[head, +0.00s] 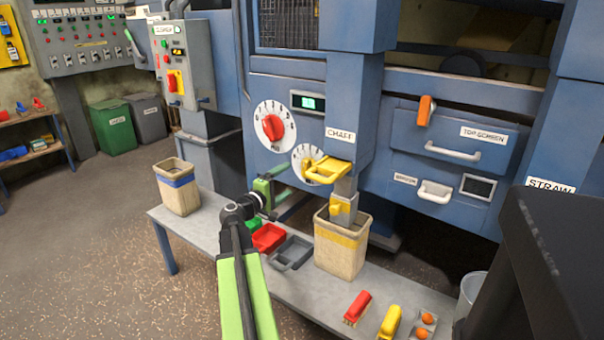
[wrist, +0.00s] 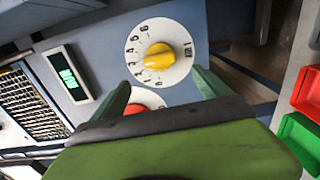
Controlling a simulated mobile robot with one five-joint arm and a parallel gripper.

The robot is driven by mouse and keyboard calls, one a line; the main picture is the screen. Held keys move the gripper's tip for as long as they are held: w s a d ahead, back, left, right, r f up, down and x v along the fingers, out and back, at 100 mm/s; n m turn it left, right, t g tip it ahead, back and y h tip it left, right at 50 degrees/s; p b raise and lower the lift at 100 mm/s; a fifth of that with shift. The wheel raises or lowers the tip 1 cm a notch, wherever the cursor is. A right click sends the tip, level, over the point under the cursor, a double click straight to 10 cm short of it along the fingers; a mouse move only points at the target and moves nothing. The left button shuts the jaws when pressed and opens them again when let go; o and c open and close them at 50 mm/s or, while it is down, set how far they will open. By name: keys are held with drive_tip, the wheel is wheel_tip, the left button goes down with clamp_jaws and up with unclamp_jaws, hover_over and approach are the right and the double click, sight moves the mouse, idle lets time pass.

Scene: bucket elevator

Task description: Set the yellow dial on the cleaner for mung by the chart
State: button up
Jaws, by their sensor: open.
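The yellow dial (head: 305,159) is on the blue front of the cleaner, low and right of the red dial (head: 272,127). In the head view the yellow chaff handle partly covers it. In the wrist view the yellow dial (wrist: 158,56) shows a yellow knob on a round white plate with black numbers; the exact setting is hard to read. My gripper (head: 290,179) is just in front of the panel, near the yellow dial. In the wrist view my gripper (wrist: 162,82) is open and empty, its green fingers apart below the knob. The red knob (wrist: 136,108) is partly hidden there.
A yellow chaff handle (head: 328,170) juts out right of the dial, above a spout and a beige bin (head: 340,250). A grey bench (head: 205,235) below holds red, green and grey trays and brushes. A green-lit display (head: 308,103) is above the dials. No readable chart shows.

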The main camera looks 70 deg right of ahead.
sight(302, 169)
drive_tip(key=x, duration=1.1)
drive_tip(key=shift+d, duration=0.25)
